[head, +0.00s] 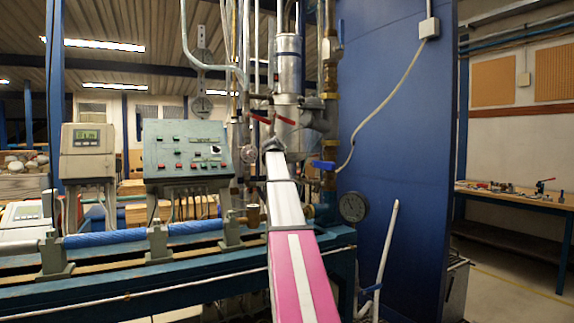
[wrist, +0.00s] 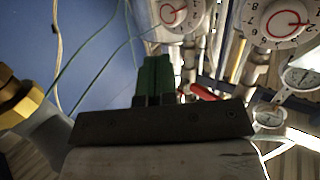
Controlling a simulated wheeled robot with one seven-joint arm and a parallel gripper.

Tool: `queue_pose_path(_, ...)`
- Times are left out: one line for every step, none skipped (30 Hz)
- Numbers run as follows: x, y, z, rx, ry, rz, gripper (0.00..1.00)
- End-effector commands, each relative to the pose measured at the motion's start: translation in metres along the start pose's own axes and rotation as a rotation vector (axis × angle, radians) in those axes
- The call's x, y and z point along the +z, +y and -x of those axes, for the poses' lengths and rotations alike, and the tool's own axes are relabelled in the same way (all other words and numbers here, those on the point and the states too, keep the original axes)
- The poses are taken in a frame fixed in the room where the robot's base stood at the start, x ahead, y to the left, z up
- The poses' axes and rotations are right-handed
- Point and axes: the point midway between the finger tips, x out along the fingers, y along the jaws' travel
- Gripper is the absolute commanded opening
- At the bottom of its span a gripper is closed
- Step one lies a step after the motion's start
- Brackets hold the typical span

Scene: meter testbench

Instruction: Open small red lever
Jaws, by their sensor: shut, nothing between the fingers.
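A red lever (head: 285,120) shows on the pipework in the head view, just above the end of my arm. A second red piece (head: 260,118) shows close to its left. I cannot tell which is the small one. In the wrist view a red lever (wrist: 203,92) shows just right of my gripper (wrist: 155,62), partly hidden behind the gripper body. My gripper has green fingers, shut together with nothing between them. In the head view the gripper (head: 272,143) is small and mostly hidden by my arm, just below the red levers. I cannot tell whether it touches one.
A blue valve handle (head: 323,165) sits right of my arm. A grey control box (head: 186,152) stands left, above the blue testbench (head: 130,287). A blue panel (head: 400,150) stands right. White dials (wrist: 275,22) and small gauges (wrist: 300,78) crowd the wrist view's right.

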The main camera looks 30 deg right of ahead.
Motion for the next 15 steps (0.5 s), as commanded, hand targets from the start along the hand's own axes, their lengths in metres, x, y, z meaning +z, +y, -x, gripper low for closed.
queue_pose_path(-0.001, -0.003, -0.01, 0.019, -0.053, 0.016, 0.0)
queue_pose_path(0.001, -0.004, -0.013, 0.035, -0.092, 0.027, 0.0)
queue_pose_path(0.003, -0.005, -0.018, 0.057, -0.146, 0.043, 0.0)
queue_pose_path(0.005, -0.005, -0.021, 0.073, -0.188, 0.056, 0.0)
queue_pose_path(0.007, -0.006, -0.023, 0.09, -0.232, 0.069, 0.0)
queue_pose_path(0.009, -0.007, -0.025, 0.114, -0.291, 0.085, 0.0)
queue_pose_path(0.01, -0.007, -0.027, 0.132, -0.335, 0.098, 0.0)
queue_pose_path(0.011, -0.008, -0.028, 0.15, -0.382, 0.111, 0.0)
queue_pose_path(0.013, -0.009, -0.029, 0.173, -0.444, 0.127, 0.0)
queue_pose_path(0.013, -0.01, -0.028, 0.193, -0.492, 0.139, 0.0)
queue_pose_path(0.014, -0.011, -0.028, 0.212, -0.54, 0.151, 0.0)
queue_pose_path(0.014, -0.011, -0.026, 0.235, -0.602, 0.166, 0.0)
queue_pose_path(0.014, -0.012, -0.025, 0.253, -0.647, 0.176, 0.0)
queue_pose_path(0.014, -0.013, -0.023, 0.27, -0.69, 0.186, 0.0)
queue_pose_path(0.014, -0.014, -0.02, 0.291, -0.744, 0.197, 0.0)
